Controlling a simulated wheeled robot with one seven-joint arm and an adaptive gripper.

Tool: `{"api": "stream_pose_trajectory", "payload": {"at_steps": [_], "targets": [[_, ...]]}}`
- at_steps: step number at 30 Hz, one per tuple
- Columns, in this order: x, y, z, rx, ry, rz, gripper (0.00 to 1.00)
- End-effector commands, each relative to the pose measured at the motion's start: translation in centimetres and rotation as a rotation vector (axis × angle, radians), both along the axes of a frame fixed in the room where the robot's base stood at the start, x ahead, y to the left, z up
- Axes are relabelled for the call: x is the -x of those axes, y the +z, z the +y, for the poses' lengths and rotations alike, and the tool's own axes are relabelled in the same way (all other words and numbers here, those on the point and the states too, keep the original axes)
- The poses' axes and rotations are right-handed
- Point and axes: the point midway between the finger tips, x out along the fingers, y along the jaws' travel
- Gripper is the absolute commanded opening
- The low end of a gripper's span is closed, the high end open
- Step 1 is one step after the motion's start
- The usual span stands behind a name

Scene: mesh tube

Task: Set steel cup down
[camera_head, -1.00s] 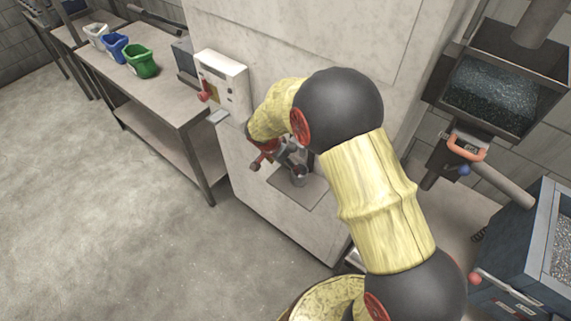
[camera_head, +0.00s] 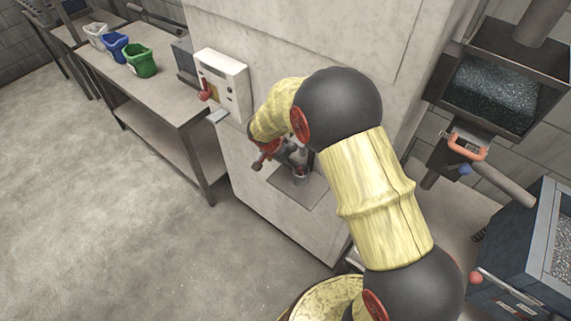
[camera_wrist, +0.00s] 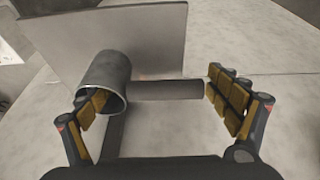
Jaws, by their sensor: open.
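The steel cup (camera_wrist: 104,80) is a grey open cylinder in the wrist view, with its rim tilted toward the camera. In the head view the cup (camera_head: 299,176) shows small, at the recessed plate of the light machine. A grey horizontal rod (camera_wrist: 165,90) runs from beside the cup toward my right finger. My gripper (camera_wrist: 158,92) is open, its padded fingers wide apart on either side of the cup and rod. In the head view my gripper (camera_head: 288,160) is partly hidden by my arm.
The light machine (camera_head: 290,60) carries a white control box (camera_head: 222,85) with a red lever. White, blue and green bins (camera_head: 140,62) stand on the table at left. A hopper (camera_head: 492,95) and a blue container (camera_head: 530,250) of granules stand at right. The floor at left is clear.

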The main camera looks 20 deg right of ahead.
Motion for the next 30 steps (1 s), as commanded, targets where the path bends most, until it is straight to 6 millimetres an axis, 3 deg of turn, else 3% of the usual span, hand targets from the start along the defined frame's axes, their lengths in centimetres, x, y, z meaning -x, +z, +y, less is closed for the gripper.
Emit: {"api": "stream_pose_trajectory", "payload": {"at_steps": [7,21,30], "targets": [[0.0,0.4,0.0,0.0,0.0,0.0,0.9],[1.2,6.7,2.1,0.001,0.0,-0.001,0.9],[1.4,7.2,2.3,0.001,0.0,-0.001,0.9]]}}
